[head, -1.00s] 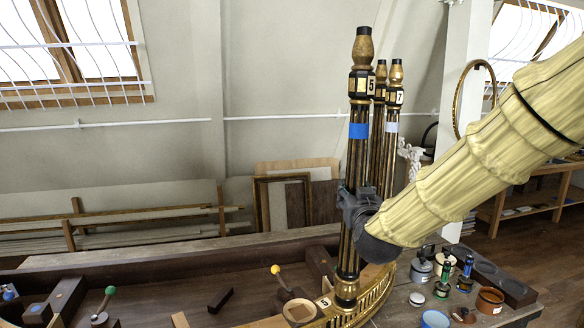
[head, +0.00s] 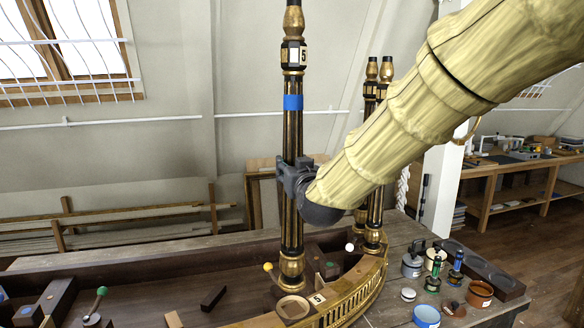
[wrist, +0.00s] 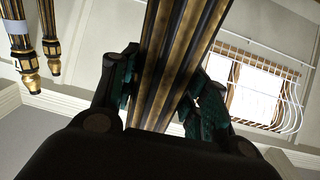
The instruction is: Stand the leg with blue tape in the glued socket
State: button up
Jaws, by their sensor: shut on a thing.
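The leg with blue tape (head: 292,130) is black and gilt, with a 5 label near its top. It stands upright in my gripper (head: 292,180), which is shut around its fluted shaft; the wrist view also shows the shaft (wrist: 178,60) between the pads. Its gilt foot is in front of the console's rear inside, just above and behind a round pale socket (head: 292,307). A label 5 sits beside that socket on the curved gilt console frame (head: 350,300). Whether the foot touches anything I cannot tell. Glue in the socket is too small to make out.
Other black and gilt legs (head: 373,205) stand at the right end of the frame, behind my arm. A yellow-knobbed clamp (head: 268,267) and a white-knobbed one (head: 349,247) are close to the held leg. Pots and bottles (head: 433,284) stand on the bench at right.

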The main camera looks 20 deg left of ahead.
aim_at(296, 207)
jog(key=shift+f+b, duration=2.1)
jog(key=shift+f, duration=2.3)
jog(key=shift+d, duration=0.15)
jog(key=shift+f+b, duration=0.25)
jog(key=shift+b, duration=0.25)
